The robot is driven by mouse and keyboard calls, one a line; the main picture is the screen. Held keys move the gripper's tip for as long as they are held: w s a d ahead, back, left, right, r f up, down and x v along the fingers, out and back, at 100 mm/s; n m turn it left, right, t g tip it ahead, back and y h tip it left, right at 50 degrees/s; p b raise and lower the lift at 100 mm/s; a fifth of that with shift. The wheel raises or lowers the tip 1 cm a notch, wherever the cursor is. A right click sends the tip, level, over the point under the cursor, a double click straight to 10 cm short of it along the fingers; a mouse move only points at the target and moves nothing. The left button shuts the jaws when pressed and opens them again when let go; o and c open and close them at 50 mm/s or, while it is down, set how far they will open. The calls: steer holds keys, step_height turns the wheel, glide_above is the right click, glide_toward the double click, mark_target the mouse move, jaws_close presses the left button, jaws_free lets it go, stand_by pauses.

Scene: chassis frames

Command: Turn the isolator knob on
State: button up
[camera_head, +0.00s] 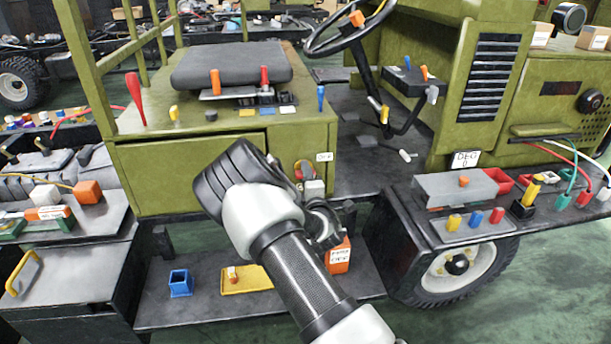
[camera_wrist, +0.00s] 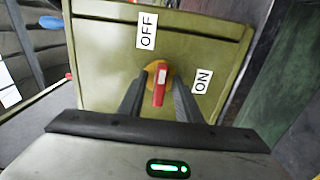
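The isolator knob (camera_wrist: 159,82) has a red handle on a round yellow base, on an olive green panel (camera_wrist: 105,65). In the wrist view an OFF label (camera_wrist: 147,30) is above it and an ON label (camera_wrist: 202,81) is to its right. The red handle points down in that view, towards my gripper. My gripper (camera_wrist: 160,98) is open, with one dark finger on each side of the handle. Gaps seem to show between fingers and handle; contact is unclear. In the head view my arm's wrist hides most of the gripper and part of the panel.
The panel belongs to an olive vehicle body with a black seat (camera_head: 232,65) on top. A steering wheel (camera_head: 350,25) stands to the right. Below, a dark step holds a blue box (camera_head: 180,283) and a yellow tray (camera_head: 245,283). A front wheel (camera_head: 458,270) is at right.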

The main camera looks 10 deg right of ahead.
steer(key=shift+w, duration=0.15)
jaws_close()
